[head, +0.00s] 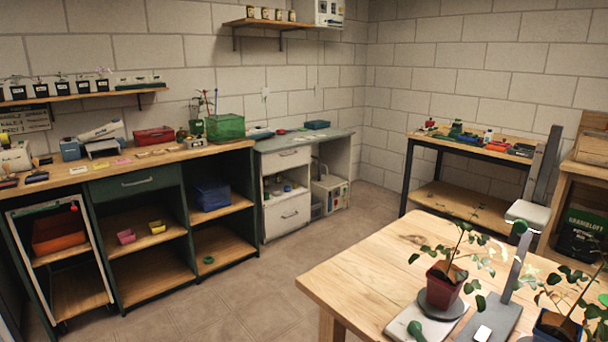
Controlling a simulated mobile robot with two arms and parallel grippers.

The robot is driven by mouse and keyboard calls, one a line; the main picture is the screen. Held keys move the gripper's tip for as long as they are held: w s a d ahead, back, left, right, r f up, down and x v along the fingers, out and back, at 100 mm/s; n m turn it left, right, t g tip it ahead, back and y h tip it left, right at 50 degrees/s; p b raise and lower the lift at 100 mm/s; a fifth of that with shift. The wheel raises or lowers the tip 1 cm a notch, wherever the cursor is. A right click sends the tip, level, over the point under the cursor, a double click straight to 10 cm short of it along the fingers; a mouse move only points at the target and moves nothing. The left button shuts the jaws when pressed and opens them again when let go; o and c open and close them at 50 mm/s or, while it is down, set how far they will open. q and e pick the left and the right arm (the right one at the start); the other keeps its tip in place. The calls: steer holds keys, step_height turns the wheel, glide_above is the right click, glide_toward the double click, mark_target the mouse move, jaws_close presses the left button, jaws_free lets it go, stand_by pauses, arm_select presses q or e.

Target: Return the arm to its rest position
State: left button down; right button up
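Neither of my grippers shows in the head view, and I cannot make out either of my arms. How they are posed and whether they hold anything cannot be seen. The wooden table (365,265) at the lower right holds a leafy plant in a red pot (443,284). The pot stands upright on a dark round plate (441,305) over a white base. A second leafy plant in a blue pot (556,328) is cut off at the bottom right.
A grey stand (508,283) with a green joint rises between the plants. Dark green shelving (137,184) lines the left, a grey bench (300,141) the back wall, and a black-framed table (470,148) the right. Open floor (250,290) lies between. A wall shelf (75,97) holds seedling pots.

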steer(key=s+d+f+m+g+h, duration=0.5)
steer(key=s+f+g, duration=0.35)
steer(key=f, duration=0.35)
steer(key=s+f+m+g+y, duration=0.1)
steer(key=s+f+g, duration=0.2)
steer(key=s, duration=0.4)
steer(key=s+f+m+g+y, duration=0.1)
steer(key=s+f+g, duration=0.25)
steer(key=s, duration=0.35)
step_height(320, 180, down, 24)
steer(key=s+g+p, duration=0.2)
steer(key=p, duration=0.2)
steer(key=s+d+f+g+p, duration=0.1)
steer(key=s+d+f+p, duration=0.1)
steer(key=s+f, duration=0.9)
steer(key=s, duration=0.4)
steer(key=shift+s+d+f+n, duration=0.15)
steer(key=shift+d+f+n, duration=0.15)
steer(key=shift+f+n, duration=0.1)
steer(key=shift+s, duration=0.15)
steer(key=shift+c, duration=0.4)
